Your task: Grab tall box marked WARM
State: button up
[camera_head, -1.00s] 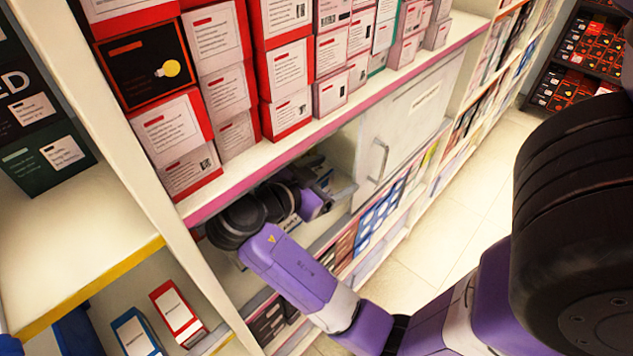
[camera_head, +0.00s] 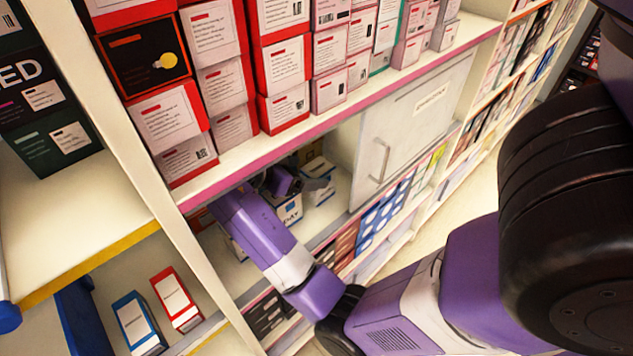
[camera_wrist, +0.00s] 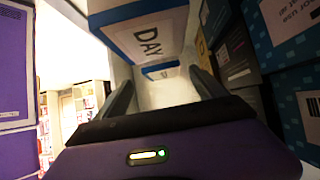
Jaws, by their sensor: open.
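My gripper (camera_wrist: 162,82) is open, its two dark fingers apart with nothing held between them. A white box with blue edges marked DAY (camera_wrist: 145,40) is close ahead of the fingers, at the top of the wrist view. Another blue-edged box (camera_wrist: 160,71) shows behind it. In the head view my arm reaches into the open shelf compartment, where the DAY box (camera_head: 290,211) stands beside my wrist; the fingers are hidden there. I cannot read the word WARM on any box in either view.
Dark teal boxes (camera_wrist: 285,40) crowd the right of the wrist view. A closed white cabinet door (camera_head: 415,125) borders the compartment on the right. The shelf above (camera_head: 330,120) carries stacked red and white boxes. A blue-white box (camera_head: 318,190) stands deeper in the compartment.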

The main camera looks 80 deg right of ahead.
aim_at(313, 171)
jog(key=x, duration=0.6)
jog(key=shift+w+d+f+p, duration=0.2)
jog(key=shift+f+p, duration=0.05)
jog(key=shift+p, duration=0.15)
jog(key=c, duration=1.6)
jog(key=shift+r, duration=0.1)
